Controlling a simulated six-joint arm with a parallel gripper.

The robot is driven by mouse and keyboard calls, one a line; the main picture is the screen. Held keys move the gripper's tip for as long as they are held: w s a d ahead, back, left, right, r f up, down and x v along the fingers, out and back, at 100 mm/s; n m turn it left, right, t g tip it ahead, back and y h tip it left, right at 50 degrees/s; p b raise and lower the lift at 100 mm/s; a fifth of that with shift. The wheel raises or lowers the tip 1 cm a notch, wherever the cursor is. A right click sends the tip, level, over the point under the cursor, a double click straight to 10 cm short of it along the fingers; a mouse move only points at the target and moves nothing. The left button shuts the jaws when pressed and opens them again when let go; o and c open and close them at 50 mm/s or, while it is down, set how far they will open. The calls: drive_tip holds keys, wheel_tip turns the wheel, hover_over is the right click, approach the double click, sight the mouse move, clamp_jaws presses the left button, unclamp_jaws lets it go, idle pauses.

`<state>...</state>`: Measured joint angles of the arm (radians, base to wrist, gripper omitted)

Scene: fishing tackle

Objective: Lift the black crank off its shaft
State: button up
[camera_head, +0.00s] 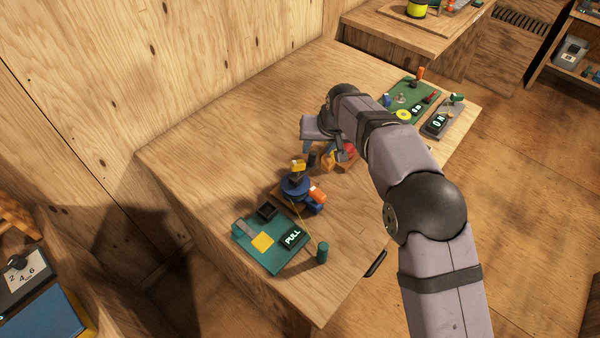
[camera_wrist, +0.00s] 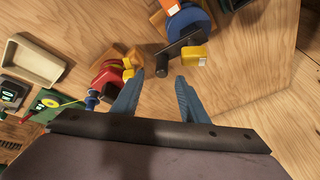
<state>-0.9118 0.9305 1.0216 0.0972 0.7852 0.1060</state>
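The black crank (camera_wrist: 178,48) shows in the wrist view as a dark bar with a black upright grip and a yellow block (camera_wrist: 195,56) at its other side. It sits over a blue reel (camera_wrist: 194,16), which also stands near the middle of the table in the head view (camera_head: 295,187). There the yellow block (camera_head: 299,166) shows on top. My gripper (camera_wrist: 160,79) is open, its two blue fingers apart and nothing visible between them. The crank's grip lies just beyond the fingertips. The shaft under the crank is hidden.
A red and yellow reel (camera_wrist: 108,74) stands beside my left finger in the wrist view. A teal board (camera_head: 263,242) with a PULL display lies at the table's front. A green board (camera_head: 412,100) and a tray (camera_wrist: 28,60) lie farther off. The table's left side is bare.

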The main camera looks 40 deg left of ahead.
sight(313, 152)
drive_tip(key=shift+a+f, duration=0.2)
drive_tip(key=shift+f, duration=0.15)
drive_tip(key=shift+f, duration=0.1)
drive_tip(key=shift+p+x, duration=1.65)
drive_tip(key=shift+x, duration=0.85)
drive_tip(key=shift+a, duration=0.1)
drive_tip(key=shift+c, duration=0.6)
clamp_jaws()
